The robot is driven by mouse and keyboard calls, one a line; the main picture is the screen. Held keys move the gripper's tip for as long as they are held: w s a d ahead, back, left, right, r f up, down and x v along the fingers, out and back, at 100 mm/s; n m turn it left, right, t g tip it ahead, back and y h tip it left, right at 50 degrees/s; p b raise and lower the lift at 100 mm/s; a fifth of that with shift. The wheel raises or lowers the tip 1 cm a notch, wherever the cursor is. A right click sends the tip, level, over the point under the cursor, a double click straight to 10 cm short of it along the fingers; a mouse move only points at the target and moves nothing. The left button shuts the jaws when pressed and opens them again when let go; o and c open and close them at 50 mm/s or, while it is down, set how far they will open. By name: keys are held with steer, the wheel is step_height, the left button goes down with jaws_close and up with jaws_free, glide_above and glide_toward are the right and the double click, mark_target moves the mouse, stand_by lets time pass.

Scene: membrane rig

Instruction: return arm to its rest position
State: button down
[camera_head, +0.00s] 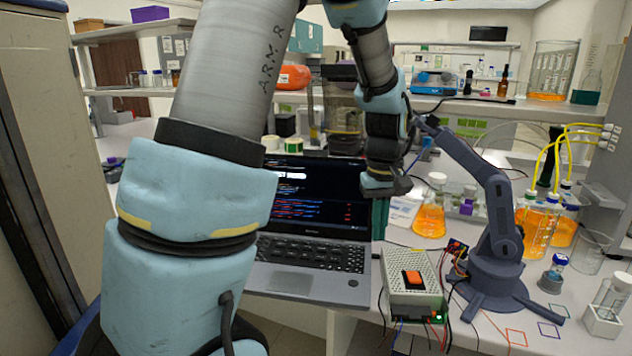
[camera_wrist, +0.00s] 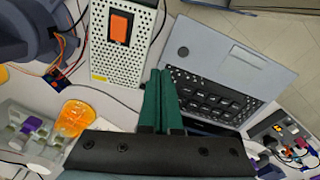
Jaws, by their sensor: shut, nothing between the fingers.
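My gripper (camera_head: 380,217) hangs from my arm at the middle right of the head view, its green fingers pointing down beside the right edge of the laptop (camera_head: 310,255). In the wrist view the two green fingers of my gripper (camera_wrist: 162,98) lie close together with nothing between them. They are between the laptop (camera_wrist: 228,70) and a perforated power supply box with an orange switch (camera_wrist: 122,28). In the head view my upper arm fills the left centre and hides part of the laptop.
The power supply (camera_head: 413,280) stands right of the laptop. A small dark blue robot arm (camera_head: 495,235) stands beside it. Flasks of orange liquid (camera_head: 535,222), yellow tubes (camera_head: 565,140) and a beaker (camera_head: 592,250) crowd the right. Shelves (camera_head: 450,100) hold equipment behind.

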steer(key=s+a+m, duration=0.1)
steer(key=s+a, duration=0.2)
steer(key=a, duration=0.8)
steer(key=s+a+t, duration=0.1)
steer(key=s+a, duration=0.1)
steer(key=a, duration=0.9)
steer(key=shift+s+a+f+m, duration=0.15)
steer(key=shift+s+f+m, duration=0.2)
steer(key=shift+s+m, duration=0.05)
